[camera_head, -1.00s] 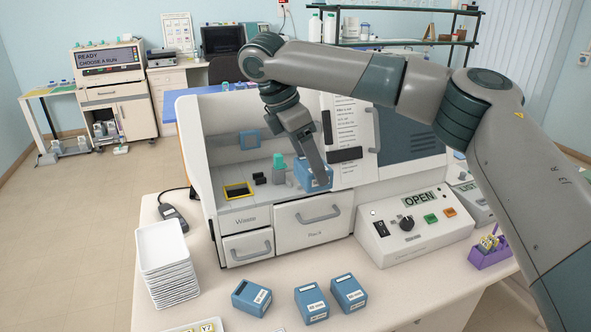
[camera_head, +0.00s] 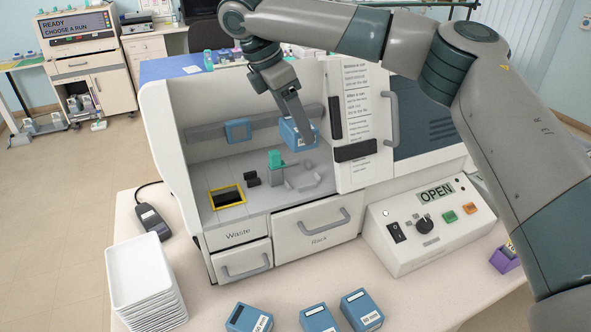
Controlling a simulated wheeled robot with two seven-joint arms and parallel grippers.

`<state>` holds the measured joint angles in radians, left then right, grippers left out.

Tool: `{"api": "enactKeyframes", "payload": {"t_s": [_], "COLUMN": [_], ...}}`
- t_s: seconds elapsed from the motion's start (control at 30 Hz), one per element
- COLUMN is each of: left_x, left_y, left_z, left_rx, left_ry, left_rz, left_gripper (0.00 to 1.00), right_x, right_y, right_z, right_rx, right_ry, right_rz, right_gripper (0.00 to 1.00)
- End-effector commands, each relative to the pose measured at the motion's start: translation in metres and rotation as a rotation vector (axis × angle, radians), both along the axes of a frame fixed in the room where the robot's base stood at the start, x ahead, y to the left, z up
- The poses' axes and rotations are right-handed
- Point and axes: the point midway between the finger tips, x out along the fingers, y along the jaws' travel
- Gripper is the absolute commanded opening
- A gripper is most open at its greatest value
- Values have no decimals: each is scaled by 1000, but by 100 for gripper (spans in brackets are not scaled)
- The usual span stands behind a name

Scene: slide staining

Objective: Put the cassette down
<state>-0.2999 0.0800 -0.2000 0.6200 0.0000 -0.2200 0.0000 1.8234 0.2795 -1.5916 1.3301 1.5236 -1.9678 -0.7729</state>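My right gripper (camera_head: 298,125), on the arm that comes in from the right, is shut on a blue cassette (camera_head: 291,136). It holds the cassette in the air inside the open chamber of the white machine (camera_head: 160,130), in front of the back wall. The gripper fingers cover part of the cassette. Below and a little left of it stands a grey holder with a green top (camera_head: 275,158). Grey fittings (camera_head: 305,182) lie on the chamber floor below the cassette. My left gripper is not in view.
A blue square frame (camera_head: 238,131) is on the chamber's back wall. A yellow-edged slot (camera_head: 228,206) and a small black block (camera_head: 250,178) are at the floor's left. The notice-covered door panel (camera_head: 357,100) stands close right. Several blue cassettes (camera_head: 321,320) lie on the front table.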

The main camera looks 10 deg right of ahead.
Motion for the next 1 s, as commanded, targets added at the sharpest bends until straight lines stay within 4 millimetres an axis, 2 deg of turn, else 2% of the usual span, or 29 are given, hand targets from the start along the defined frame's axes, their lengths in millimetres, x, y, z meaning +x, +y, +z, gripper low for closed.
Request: {"api": "enactKeyframes", "payload": {"t_s": [0.57, 0.67, 1.0], "left_x": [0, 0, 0], "left_y": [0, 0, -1], "left_z": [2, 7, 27], "left_rx": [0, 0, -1], "left_ry": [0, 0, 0], "left_rz": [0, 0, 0], "left_gripper": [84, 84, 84], "right_x": [0, 0, 0], "right_y": [0, 0, 0], "right_z": [-2, -11, -56], "right_rx": [-1, -1, -1], "right_ry": [0, 1, 0], "right_rz": [0, 1, 1], "right_gripper": [37, 37, 37]}}
